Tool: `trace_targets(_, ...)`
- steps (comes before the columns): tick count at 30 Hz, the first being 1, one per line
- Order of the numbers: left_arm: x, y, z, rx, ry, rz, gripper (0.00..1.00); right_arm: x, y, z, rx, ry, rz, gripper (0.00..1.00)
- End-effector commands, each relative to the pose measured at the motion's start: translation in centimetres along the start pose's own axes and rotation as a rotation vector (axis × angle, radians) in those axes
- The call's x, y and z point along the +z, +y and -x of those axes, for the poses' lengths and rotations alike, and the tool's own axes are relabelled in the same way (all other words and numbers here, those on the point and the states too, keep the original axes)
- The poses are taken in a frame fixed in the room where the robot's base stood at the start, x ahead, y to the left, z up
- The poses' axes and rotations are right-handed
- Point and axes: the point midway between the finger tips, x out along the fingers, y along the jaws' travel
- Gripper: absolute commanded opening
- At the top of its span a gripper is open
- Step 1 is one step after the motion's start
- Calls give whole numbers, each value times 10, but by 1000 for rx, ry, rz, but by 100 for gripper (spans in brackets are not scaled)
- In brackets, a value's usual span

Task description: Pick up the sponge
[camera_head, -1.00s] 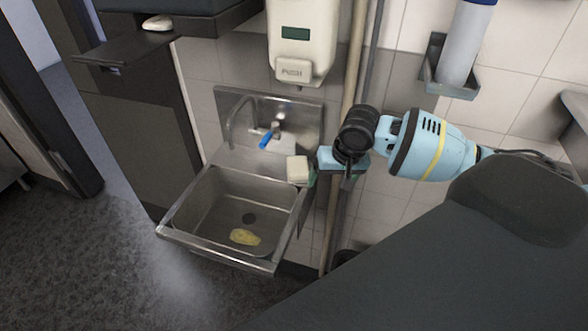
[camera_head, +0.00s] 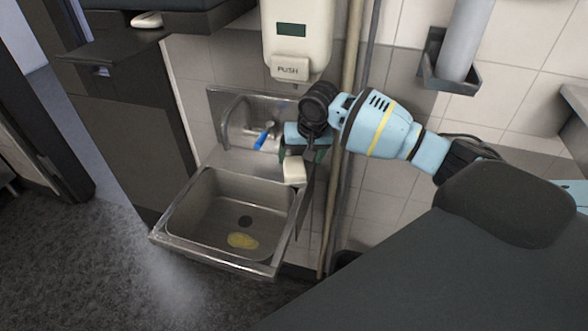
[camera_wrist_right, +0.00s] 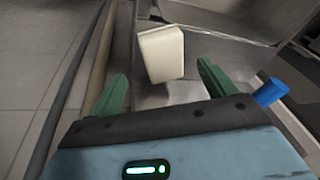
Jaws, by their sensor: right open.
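A cream-white block (camera_head: 295,171), which looks like the sponge, rests at the right rim of the steel sink (camera_head: 172,222). In the right wrist view the block (camera_wrist_right: 161,54) stands ahead of my fingertips, near the middle of the gap. My right gripper (camera_head: 295,153) is just behind and above the block in the head view. In the wrist view its two green fingers (camera_wrist_right: 165,84) are spread apart with nothing between them. A flat yellow patch or object (camera_head: 242,241) lies in the basin; I cannot tell which. My left gripper is not in view.
The blue tap handle (camera_head: 264,138) is close to my right gripper and also shows in the wrist view (camera_wrist_right: 270,92). A soap dispenser (camera_head: 297,40) hangs above. Vertical pipes (camera_head: 348,110) run down the wall right of the sink. The basin is mostly clear.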

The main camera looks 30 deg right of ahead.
Motion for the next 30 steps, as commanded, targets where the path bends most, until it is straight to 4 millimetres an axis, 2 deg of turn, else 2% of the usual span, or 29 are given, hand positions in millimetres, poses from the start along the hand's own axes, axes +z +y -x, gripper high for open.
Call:
trace_targets(2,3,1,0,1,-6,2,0,-5,-4,-3,-1,-1,0,83)
trace_targets(9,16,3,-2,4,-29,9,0,-4,-3,-40,3,-5,1,83)
trace_targets(12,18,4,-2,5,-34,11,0,-5,-4,-49,2,-3,1,83)
trace_targets(21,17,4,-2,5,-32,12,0,-6,-4,-52,-1,1,1,83)
trace_targets(23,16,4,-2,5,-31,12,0,-6,-4,-52,-1,1,1,78)
trace_targets(30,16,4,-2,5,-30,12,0,-6,-4,-52,0,0,1,46)
